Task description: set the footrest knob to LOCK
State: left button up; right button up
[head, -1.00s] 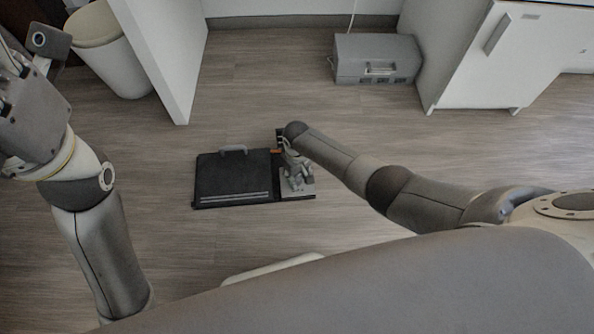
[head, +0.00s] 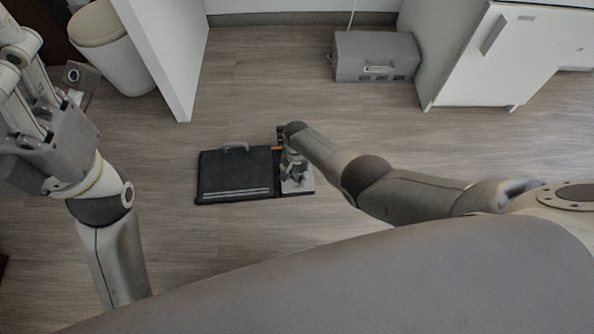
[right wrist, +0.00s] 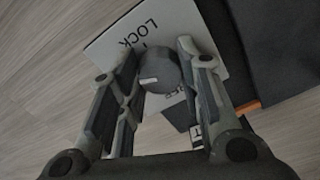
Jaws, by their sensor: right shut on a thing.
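The footrest (head: 235,172) is a flat black board with a grey handle, lying on the floor. A light grey panel (head: 297,187) is at its right end. In the right wrist view the panel (right wrist: 112,45) carries the word LOCK, and other lettering is partly hidden. The round dark grey knob (right wrist: 160,70) stands on it with a short white mark on its top. My right gripper (head: 293,173) is over the panel, its fingers (right wrist: 158,85) shut on the knob. My left gripper (head: 25,85) is at the left, away from the footrest; its fingertips are unclear.
A grey box (head: 375,57) stands on the floor by the back wall, beside a white cabinet (head: 470,60). A white bin (head: 118,50) and a white upright panel (head: 165,50) are at upper left. The floor around the footrest is clear.

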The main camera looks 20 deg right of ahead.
jog(key=m, duration=0.3)
jog(key=shift+m, duration=0.4)
jog(key=m, duration=0.2)
jog(key=shift+m, duration=0.3)
jog(key=m, duration=0.3)
jog(key=shift+m, duration=1.9)
jog(key=shift+d+m, duration=0.1)
jog(key=shift+m, duration=0.2)
jog(key=o, duration=1.1)
jog(key=shift+r, duration=0.1)
